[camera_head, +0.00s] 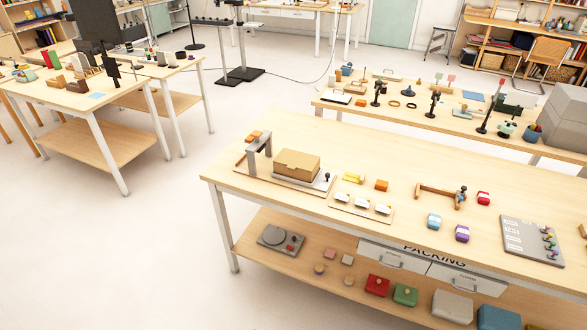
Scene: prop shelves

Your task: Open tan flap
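A tan cardboard-like box (297,165) sits on a grey plate near the left end of the near table (400,165). Its top looks closed, and the tan flap (298,157) appears to lie flat over it. The flap's exact edges are too small to make out. A dark knob (327,178) stands at the plate's right corner. A grey bracket (262,157) with orange-brown blocks stands just left of the box. Neither of my grippers is in view.
White-topped pieces (362,204) on a board, an orange block (381,185) and a wooden bar (436,192) lie right of the box. A grey panel with colored knobs (530,240) is farther right. Floor left of the table is clear (120,240).

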